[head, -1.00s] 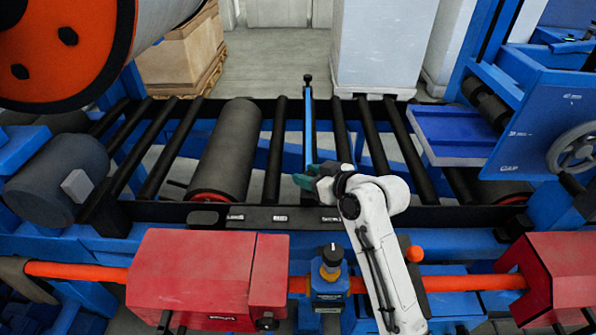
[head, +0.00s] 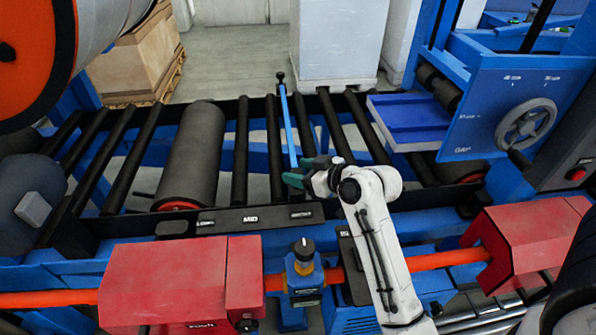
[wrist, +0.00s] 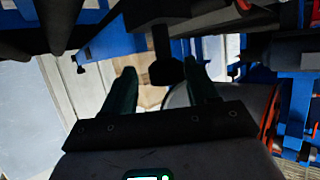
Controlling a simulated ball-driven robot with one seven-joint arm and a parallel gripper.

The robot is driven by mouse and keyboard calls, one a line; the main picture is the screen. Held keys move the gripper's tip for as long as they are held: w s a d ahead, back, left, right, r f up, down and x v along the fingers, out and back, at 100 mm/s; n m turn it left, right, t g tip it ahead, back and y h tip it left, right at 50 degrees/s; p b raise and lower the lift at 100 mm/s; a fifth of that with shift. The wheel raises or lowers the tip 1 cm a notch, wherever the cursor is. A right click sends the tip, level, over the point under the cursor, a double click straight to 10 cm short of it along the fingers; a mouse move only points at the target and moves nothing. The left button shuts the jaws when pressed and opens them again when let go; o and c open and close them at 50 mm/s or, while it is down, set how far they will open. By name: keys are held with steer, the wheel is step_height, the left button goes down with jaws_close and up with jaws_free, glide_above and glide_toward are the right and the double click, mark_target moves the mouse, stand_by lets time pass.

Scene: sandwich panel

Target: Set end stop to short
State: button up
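The end stop is a thin blue bar (head: 288,125) with a black knob at its far end, lying across the roller bed. Its near end is hidden behind my gripper (head: 296,178). The black front rail has a label plate marked MID (head: 250,218), with a label (head: 301,214) to its right that is too small to read surely. My gripper is beside the near end of the bar, above and behind the right label. In the wrist view, its dark green fingers (wrist: 160,82) stand apart, with a black handle-like block (wrist: 166,72) between them; contact is not clear.
Red clamp blocks (head: 165,285) and an orange bar (head: 425,261) lie along the front. A yellow and blue knob post (head: 304,260) stands left of my arm. A blue panel with a handwheel (head: 525,125) is at the right. A large roller (head: 190,155) lies left of the bar.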

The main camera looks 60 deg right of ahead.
steer(key=shift+o, duration=0.2)
steer(key=shift+w+a, duration=0.1)
steer(key=shift+a, duration=0.05)
steer(key=b+v, duration=0.1)
steer(key=v, duration=0.9)
steer(key=shift+s, duration=0.4)
steer(key=shift+r, duration=0.15)
